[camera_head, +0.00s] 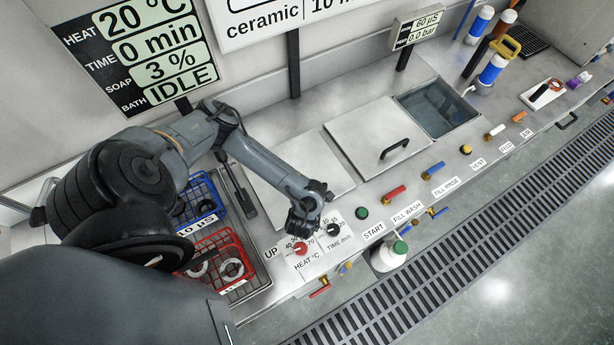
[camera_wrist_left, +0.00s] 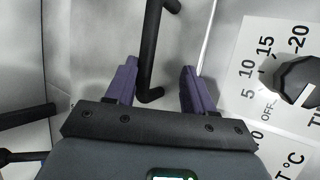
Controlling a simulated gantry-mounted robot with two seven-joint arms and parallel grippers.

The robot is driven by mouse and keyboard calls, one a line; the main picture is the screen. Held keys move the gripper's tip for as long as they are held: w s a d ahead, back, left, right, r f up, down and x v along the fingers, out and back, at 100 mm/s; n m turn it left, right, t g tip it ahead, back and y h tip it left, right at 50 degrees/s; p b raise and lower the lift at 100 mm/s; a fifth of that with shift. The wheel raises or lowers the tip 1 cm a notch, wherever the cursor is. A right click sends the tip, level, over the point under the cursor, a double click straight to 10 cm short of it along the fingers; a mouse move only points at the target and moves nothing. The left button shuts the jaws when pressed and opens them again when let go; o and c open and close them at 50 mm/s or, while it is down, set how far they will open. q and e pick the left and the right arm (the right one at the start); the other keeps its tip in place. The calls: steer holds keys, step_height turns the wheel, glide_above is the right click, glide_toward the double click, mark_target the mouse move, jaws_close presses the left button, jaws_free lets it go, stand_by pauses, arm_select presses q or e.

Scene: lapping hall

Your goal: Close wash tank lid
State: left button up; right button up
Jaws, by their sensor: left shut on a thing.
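A flat light-grey lid (camera_head: 320,165) lies level over the left tank in the counter, and my arm hides part of it. My left gripper (camera_head: 307,222) is at this lid's front edge, above the control panel. In the left wrist view its purple fingers (camera_wrist_left: 160,80) are on either side of a black bar handle (camera_wrist_left: 151,50) and are shut on it. The handle is hidden behind the hand in the head view. My right gripper is not in view.
A second lid (camera_head: 372,137) with a black handle (camera_head: 395,148) sits beside an open water-filled tank (camera_head: 446,103). Red HEAT (camera_head: 301,248) and black TIME (camera_head: 333,229) knobs are close to the hand. Blue (camera_head: 216,186) and red (camera_head: 246,245) baskets stand left.

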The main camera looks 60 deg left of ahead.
arm_select(q)
steer(key=p+v, duration=0.9)
steer(key=v, duration=0.1)
steer(key=shift+s+d+r, duration=0.15)
steer(key=shift+d+r, duration=0.1)
